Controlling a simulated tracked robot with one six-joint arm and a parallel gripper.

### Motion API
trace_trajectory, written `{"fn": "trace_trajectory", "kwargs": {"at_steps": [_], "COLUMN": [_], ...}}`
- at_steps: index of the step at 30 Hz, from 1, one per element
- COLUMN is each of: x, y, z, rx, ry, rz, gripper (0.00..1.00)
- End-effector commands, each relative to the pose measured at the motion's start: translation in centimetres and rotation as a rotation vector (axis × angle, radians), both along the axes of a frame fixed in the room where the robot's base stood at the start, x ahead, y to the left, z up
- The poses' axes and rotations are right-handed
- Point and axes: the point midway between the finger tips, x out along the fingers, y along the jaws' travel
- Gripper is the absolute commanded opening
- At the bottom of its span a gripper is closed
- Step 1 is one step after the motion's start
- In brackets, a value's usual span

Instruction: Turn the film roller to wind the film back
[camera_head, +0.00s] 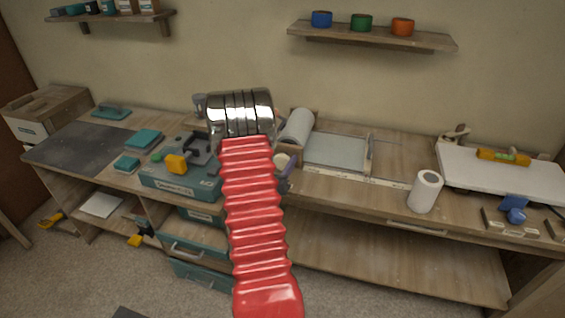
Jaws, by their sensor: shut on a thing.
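The film roller (298,127) is a pale grey-white cylinder lying across a wooden frame near the back of the bench. A pale translucent film sheet (335,152) lies flat to its right, over the bench top. A beige round knob (281,161) shows at the roller's near end. My gripper (287,172), dark grey-purple and partly hidden behind my red arm, is at this knob and shut on it. The exact finger contact is hidden, and so is the bench just left of the roller.
A teal toolbox (183,178) with a yellow-handled tool stands left of my arm. A white paper roll (425,191) stands at the front right. A white board (500,172) with a yellow level lies further right. A shelf (370,36) with several coloured tubs hangs above.

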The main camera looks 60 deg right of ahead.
Motion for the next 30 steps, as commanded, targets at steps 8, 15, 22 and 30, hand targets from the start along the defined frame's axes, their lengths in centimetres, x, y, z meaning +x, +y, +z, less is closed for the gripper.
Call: {"fn": "trace_trajectory", "kwargs": {"at_steps": [8,15,22,30], "x": [0.24,0.30,0.35,0.45], "y": [0.30,0.37,0.40,0.42], "z": [0.02,0.02,-0.03,0.00], "rx": [0.007,0.026,0.057,0.097], "ry": [-0.045,-0.164,-0.349,-0.602], "rz": [0.006,0.007,0.007,0.008], "gripper": [0.25,0.25,0.25,0.25]}}
